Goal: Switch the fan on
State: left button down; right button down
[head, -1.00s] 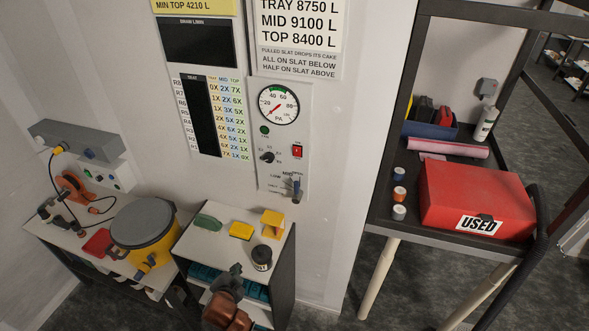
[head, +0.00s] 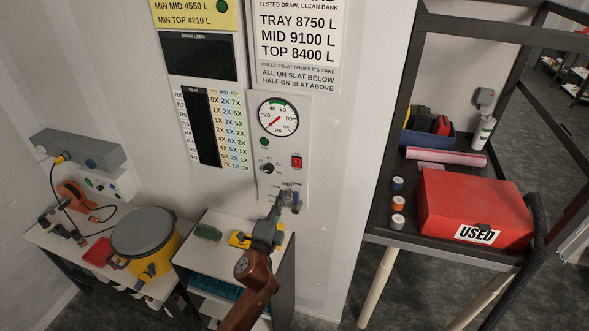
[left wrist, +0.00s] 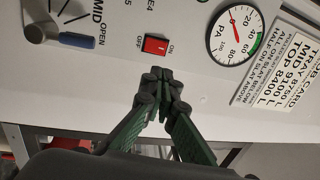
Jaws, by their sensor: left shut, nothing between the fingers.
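The red rocker switch (head: 297,161) is on the white wall panel (head: 285,98), below and to the right of the round PA gauge (head: 277,117). In the left wrist view the switch (left wrist: 155,45) sits between OFF and ON labels; I cannot tell which side is pressed. My left gripper (head: 284,197) is in front of the panel, lower than the switch in the head view. In the left wrist view its closed, empty fingertips (left wrist: 162,76) appear just below the switch, apart from it. My right gripper is not in view.
A small shelf (head: 217,252) stands below. A dark rack with a red USED box (head: 473,207) is at right.

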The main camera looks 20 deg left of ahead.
pick_arm(q)
jog(key=w, duration=0.4)
jog(key=w+r+p, duration=0.1)
jog(key=w, duration=0.4)
jog(key=w+r+p, duration=0.1)
jog(key=w, duration=0.3)
jog(key=shift+w+d, duration=0.2)
jog(key=shift+d, duration=0.05)
jog(key=shift+w+r, duration=0.3)
jog(key=shift+w, duration=0.1)
jog(key=shift+s, duration=0.1)
jog(key=shift+s+d, duration=0.1)
jog(key=shift+s, duration=0.1)
jog(key=p, duration=0.1)
send_near(297, 161)
jog(key=s+r, duration=0.3)
jog(key=s, duration=0.3)
jog(key=shift+a, duration=0.2)
